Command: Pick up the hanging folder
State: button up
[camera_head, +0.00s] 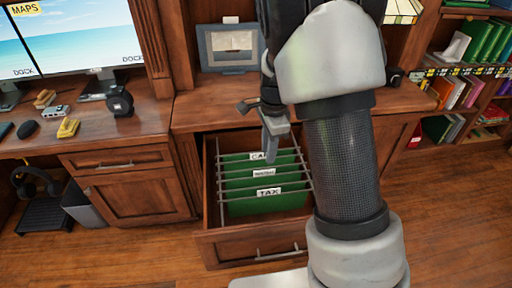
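Green hanging folders hang in an open wooden drawer (222,246) below the desk. The front folder (268,205) has a white label reading TAX. A middle folder (240,183) has a label too small to read. The back folder (232,168) has a label partly covered by my gripper. My gripper (262,130) is above the back of the drawer, with a grey finger pointing down near the back label. I cannot tell whether it touches the folder. My arm hides part of the gripper and the drawer's right side, so its opening is unclear.
Metal rails (219,185) run along the drawer. The drawer front has a handle (277,254). A picture frame (230,48) stands on the desk behind. Monitors and small items are at left, and bookshelves (466,72) at right. Wooden floor is open in front.

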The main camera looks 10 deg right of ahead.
notch_tip(320, 180, down, 4)
jog(key=w+m, duration=0.1)
jog(key=m, duration=0.1)
jog(key=b, duration=0.3)
send_near(269, 190)
notch_tip(269, 190, down, 5)
jog(key=w+a, duration=0.1)
jog(key=f, duration=0.3)
jog(key=f+b, duration=0.1)
jog(key=shift+s+d+f, duration=0.3)
jog(key=shift+d, duration=0.1)
jog(key=shift+f, duration=0.4)
jog(key=shift+c, duration=0.5)
grip_shut()
